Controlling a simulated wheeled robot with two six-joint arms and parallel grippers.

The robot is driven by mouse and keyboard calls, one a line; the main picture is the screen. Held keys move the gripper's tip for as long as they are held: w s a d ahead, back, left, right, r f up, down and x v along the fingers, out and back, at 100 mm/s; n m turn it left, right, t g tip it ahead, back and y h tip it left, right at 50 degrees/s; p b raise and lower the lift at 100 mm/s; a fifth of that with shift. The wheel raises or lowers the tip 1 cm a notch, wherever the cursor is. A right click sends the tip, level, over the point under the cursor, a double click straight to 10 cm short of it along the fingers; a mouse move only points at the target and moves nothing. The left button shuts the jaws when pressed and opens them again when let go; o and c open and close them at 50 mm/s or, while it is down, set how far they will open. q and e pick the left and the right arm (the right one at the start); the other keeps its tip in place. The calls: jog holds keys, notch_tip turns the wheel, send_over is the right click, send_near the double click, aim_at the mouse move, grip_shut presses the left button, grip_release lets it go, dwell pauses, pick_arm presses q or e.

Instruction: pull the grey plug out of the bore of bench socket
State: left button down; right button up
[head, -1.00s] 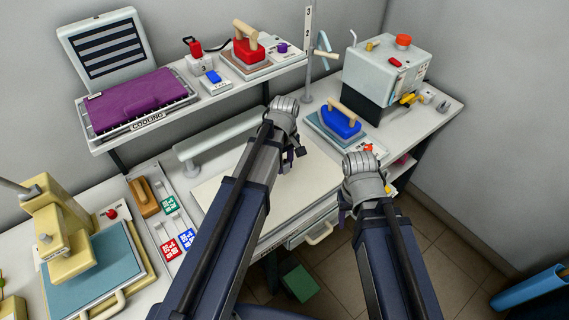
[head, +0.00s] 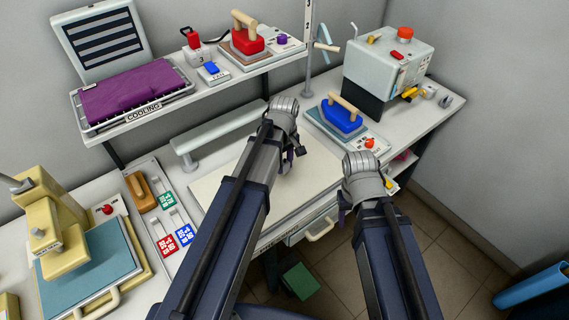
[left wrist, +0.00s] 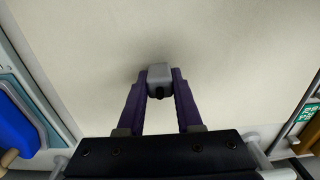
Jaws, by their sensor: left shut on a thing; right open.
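A small grey block, seemingly the grey plug (left wrist: 159,76), is between the purple fingertips of my left gripper (left wrist: 158,88) in the left wrist view. The gripper is shut on it, over a pale cream surface. A dark round spot shows on the plug's near face. In the head view my left gripper (head: 291,158) is over the cream ironing board, and its wrist hides the plug. My right gripper (head: 364,190) is open near the bench's front edge, its fingers mostly hidden by its wrist. I cannot make out the bench socket or its bore for certain.
The cream board (head: 312,180) is mostly clear. A blue iron (head: 343,117) stands behind the grippers, with a grey machine (head: 388,65) at the back right. A yellow press (head: 60,225) stands at the left. A shelf holds a purple pad (head: 135,93) and a red iron (head: 246,42).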

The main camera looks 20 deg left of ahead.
pick_arm(q)
jog(key=shift+f+b, duration=0.5)
grip_release()
dwell(0.7)
jog(key=shift+r, duration=0.1)
jog(key=shift+r+p, duration=3.45)
jog(key=shift+p, duration=0.1)
notch_tip(320, 180, up, 8)
jog(key=p, duration=0.7)
jog(key=shift+p, duration=0.4)
jog(key=shift+d+f, duration=0.1)
jog(key=shift+f, duration=0.05)
